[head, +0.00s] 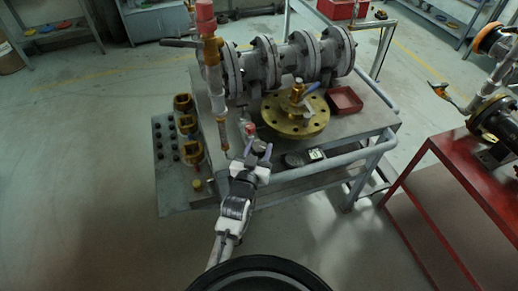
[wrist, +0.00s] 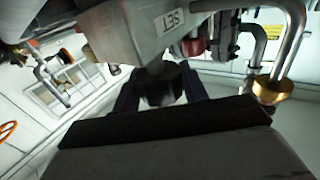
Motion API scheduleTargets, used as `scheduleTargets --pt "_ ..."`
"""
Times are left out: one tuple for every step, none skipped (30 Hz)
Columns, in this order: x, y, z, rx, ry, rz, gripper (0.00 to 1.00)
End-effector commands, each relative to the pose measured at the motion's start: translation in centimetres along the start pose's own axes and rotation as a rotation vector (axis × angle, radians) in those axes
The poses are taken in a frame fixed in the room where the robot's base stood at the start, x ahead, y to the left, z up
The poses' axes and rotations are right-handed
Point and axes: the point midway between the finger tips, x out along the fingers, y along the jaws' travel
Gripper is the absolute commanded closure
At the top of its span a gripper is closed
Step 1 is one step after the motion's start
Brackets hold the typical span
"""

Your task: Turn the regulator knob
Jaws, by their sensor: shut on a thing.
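My gripper (head: 258,154) is at the front edge of the grey cart, left of centre in the head view. In the wrist view its two dark fingers (wrist: 160,98) are shut on a dark knob (wrist: 161,86), one on each side. The knob sits under a pale, box-shaped regulator body (wrist: 135,38) with a label that reads "SET" upside down. In the head view the knob is hidden by the gripper. A small red-topped part (head: 250,128) shows just beyond the fingertips.
The cart (head: 352,122) carries a flanged grey valve assembly (head: 284,62), a round brass flange (head: 292,121) and a red tray (head: 345,100). A vertical pipe (head: 219,110) stands close left of my gripper. A red table (head: 470,165) is at right. The floor at front left is clear.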

Motion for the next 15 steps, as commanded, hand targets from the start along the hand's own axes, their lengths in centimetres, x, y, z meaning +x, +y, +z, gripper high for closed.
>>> scheduleTargets --pt "-0.02 -0.05 0.21 0.001 -0.004 0.001 0.8" --pt "-0.02 -0.04 0.21 0.002 -0.004 0.001 0.8" --pt "-0.01 -0.04 0.21 0.001 -0.004 0.001 0.8" --pt "-0.01 -0.04 0.22 0.001 -0.005 0.001 0.8" --pt "-0.01 -0.04 0.22 0.001 -0.005 0.001 0.8" --pt "-0.01 -0.04 0.22 0.001 -0.005 0.001 0.8" --pt "-0.02 -0.04 0.23 0.001 -0.005 0.001 0.8" --pt "-0.02 -0.04 0.23 0.001 -0.005 0.001 0.8" --pt "-0.02 -0.04 0.24 0.001 -0.005 0.001 0.8" --pt "-0.02 -0.04 0.24 0.001 -0.005 0.001 0.8" --pt "-0.02 -0.04 0.25 0.001 -0.005 0.001 0.8" --pt "-0.02 -0.04 0.25 0.001 -0.005 0.001 0.53" --pt "-0.02 -0.03 0.24 0.001 -0.005 0.001 0.49" --pt "-0.01 -0.03 0.22 0.001 -0.005 0.001 0.45" --pt "-0.01 -0.03 0.21 0.001 -0.004 0.001 0.4"
